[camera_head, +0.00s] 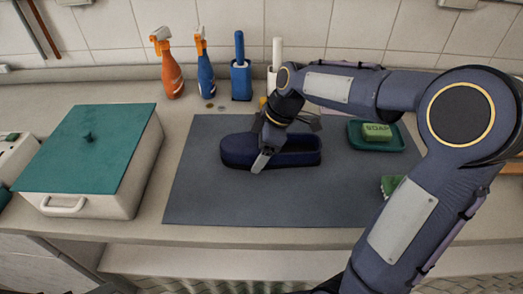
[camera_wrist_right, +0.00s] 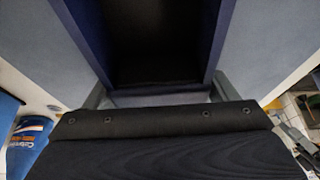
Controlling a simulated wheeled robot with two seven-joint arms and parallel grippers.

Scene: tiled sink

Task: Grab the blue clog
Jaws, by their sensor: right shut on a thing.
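The blue clog (camera_head: 300,157) is a dark blue, open-topped shoe lying on the grey mat (camera_head: 205,195). My right gripper (camera_head: 262,152) reaches down on its left part, with a finger on the near side. It is shut on the clog. In the right wrist view the clog (camera_wrist_right: 165,98) shows close up as blue walls around a dark hollow, between the two grey fingers of my right gripper (camera_wrist_right: 160,92). The far finger is partly hidden in the head view. My left gripper is not in view.
A white box with a teal lid (camera_head: 92,145) stands to the left. Orange (camera_head: 171,75) and blue (camera_head: 205,72) spray bottles and a blue brush holder (camera_head: 241,80) stand behind the mat. A green soap (camera_head: 377,131) sits in a teal dish (camera_head: 358,143) at right. The mat's front left is clear.

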